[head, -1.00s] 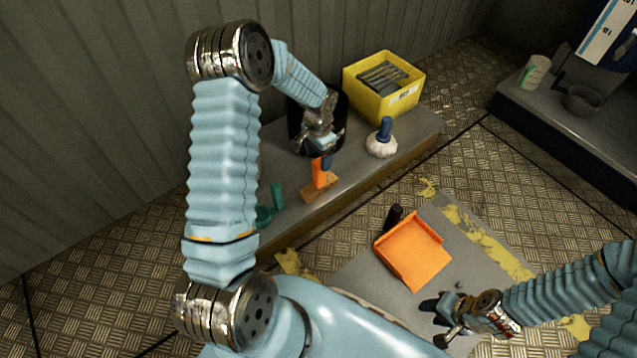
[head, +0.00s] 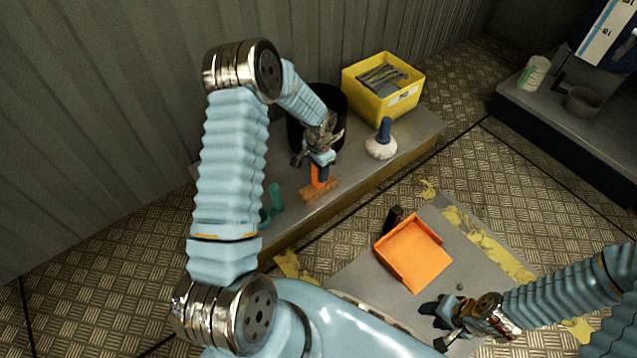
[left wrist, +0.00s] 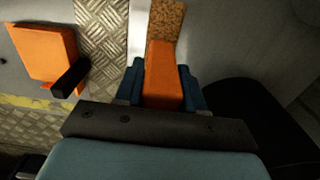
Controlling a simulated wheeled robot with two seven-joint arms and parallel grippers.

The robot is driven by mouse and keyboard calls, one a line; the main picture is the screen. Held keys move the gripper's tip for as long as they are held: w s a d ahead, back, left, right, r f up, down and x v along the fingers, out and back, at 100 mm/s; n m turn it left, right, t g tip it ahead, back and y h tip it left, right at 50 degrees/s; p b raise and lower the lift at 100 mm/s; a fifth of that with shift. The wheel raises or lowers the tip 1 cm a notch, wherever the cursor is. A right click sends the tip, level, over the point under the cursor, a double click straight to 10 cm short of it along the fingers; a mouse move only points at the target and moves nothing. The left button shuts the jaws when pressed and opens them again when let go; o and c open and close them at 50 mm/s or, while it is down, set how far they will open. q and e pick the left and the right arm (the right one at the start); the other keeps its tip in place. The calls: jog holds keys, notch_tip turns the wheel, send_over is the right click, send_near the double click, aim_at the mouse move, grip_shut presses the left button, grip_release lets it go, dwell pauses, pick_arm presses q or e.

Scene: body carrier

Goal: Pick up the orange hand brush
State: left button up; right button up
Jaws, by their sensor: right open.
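The orange hand brush (head: 317,182) stands on the grey bench with its tan bristle block (head: 320,193) down and its handle up. My left gripper (head: 319,163) is over the handle from above. In the left wrist view the orange handle (left wrist: 163,75) lies between the two blue fingers (left wrist: 163,88), with little or no gap on either side. I cannot tell whether they grip it. The bristle block (left wrist: 166,18) is beyond the fingertips. My right gripper (head: 437,323) is open and empty, low at the right near the orange dustpan.
The bench (head: 358,180) also carries a black bin (head: 335,100), a yellow box (head: 372,98) of grey items, a white brush with a blue handle (head: 382,140) and a green object (head: 276,197). An orange dustpan (head: 414,254) lies on a lower grey surface in front.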

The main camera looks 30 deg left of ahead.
pick_arm(q)
grip_shut()
jog(key=shift+r, duration=0.55)
jog(key=r, duration=0.2)
jog(key=shift+d+r+p, duration=0.25)
jog(key=shift+r+p, duration=0.1)
jog(key=shift+r, duration=0.05)
jog(key=s+d+r, duration=0.2)
jog(key=d+r, duration=0.2)
jog(key=d, duration=0.2)
jog(key=s+d+r+p, duration=0.1)
jog(key=s+d+r, duration=0.1)
jog(key=d+r, duration=0.3)
jog(key=shift+s+d, duration=0.3)
jog(key=shift+d, duration=0.6)
